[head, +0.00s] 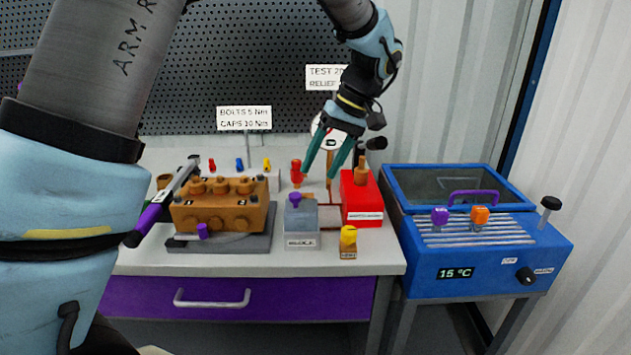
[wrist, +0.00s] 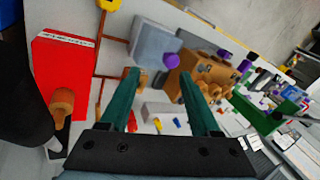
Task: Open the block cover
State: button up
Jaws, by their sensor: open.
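A small grey block (head: 301,226) with a purple knob (head: 295,200) on top stands on the bench. Its front label is hard to read, perhaps "BLOCK". The grey block (wrist: 152,46) and its purple knob (wrist: 171,61) also show in the wrist view. The top appears in place; I cannot make out a lid seam. My gripper (head: 319,174) is open and empty, pointing down above the bench, behind and right of the grey block and apart from it. In the wrist view my gripper (wrist: 158,78) has its green fingers spread.
A brown pump block (head: 221,208) stands left on a dark base. A red box (head: 361,203) with a brown knob is right of the grey block. A yellow-topped piece (head: 348,241) stands in front. A blue bath (head: 485,250) stands beside the bench. Signs stand behind.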

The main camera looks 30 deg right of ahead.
jog(key=v, duration=0.6)
jog(key=shift+r+b, duration=0.15)
jog(key=shift+b, duration=0.3)
